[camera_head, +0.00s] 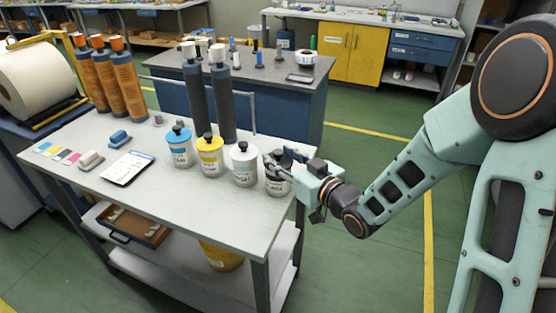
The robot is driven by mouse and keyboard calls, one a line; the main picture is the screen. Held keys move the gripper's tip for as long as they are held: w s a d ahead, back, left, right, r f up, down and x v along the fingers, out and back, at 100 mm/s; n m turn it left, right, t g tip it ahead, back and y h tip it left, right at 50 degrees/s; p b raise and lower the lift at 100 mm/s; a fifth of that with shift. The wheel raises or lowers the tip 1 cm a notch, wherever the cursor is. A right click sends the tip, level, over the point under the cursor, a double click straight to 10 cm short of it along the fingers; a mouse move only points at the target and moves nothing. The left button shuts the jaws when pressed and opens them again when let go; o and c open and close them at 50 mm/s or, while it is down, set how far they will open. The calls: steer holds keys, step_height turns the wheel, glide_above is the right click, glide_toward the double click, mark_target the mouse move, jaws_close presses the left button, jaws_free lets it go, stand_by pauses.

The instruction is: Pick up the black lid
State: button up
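A white jar (278,184) with a dark label stands near the right end of the grey cart top. The black lid (272,159) appears to be on top of this jar, mostly hidden behind dark gripper fingers. My gripper (283,157) reaches in from the right at the height of the lid. Its fingers are at the lid, but they blend with it, so I cannot tell whether they are open or closed on it.
Jars with a blue lid (179,134), a yellow lid (210,143) and a whitish lid (243,149) stand in a row to the left, the nearest close by. Tall dark cartridges (222,100) stand behind. The cart top's front (190,215) is clear.

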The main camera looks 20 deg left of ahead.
steer(key=shift+x, duration=0.75)
steer(key=shift+c, duration=0.5)
jaws_close()
steer(key=shift+w+r, duration=0.1)
